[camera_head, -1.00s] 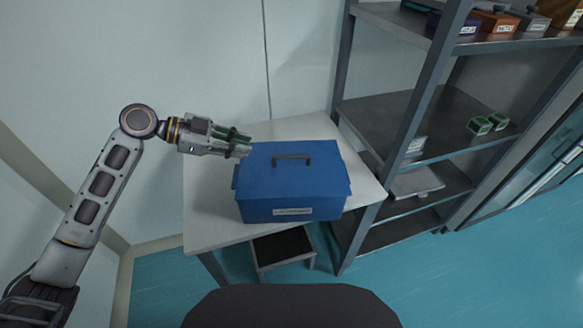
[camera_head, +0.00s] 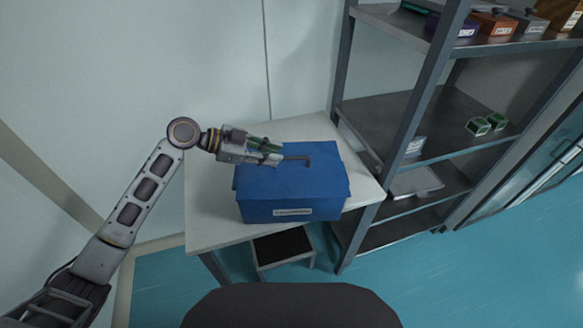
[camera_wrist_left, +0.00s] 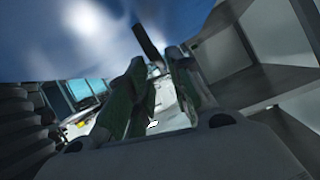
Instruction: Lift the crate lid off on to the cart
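The blue crate (camera_head: 290,209) stands on a white-topped table (camera_head: 213,226), with a white label on its front. Its blue lid (camera_head: 315,180) is on it, with a dark bar handle (camera_head: 308,157) on top. My left gripper (camera_head: 274,153) is over the lid's left part, its fingertips at the handle's left end, and hides part of the handle. In the left wrist view the green-padded fingers (camera_wrist_left: 158,85) are apart, with a dark bar, likely the handle, beyond the gap. I cannot tell whether they touch it. My right gripper is not in view.
A low stand with a black top (camera_head: 283,246) is under the table's front; I cannot tell if it is the cart. A grey metal shelf rack (camera_head: 425,118) stands close on the right, holding small boxes. A wall is behind the table.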

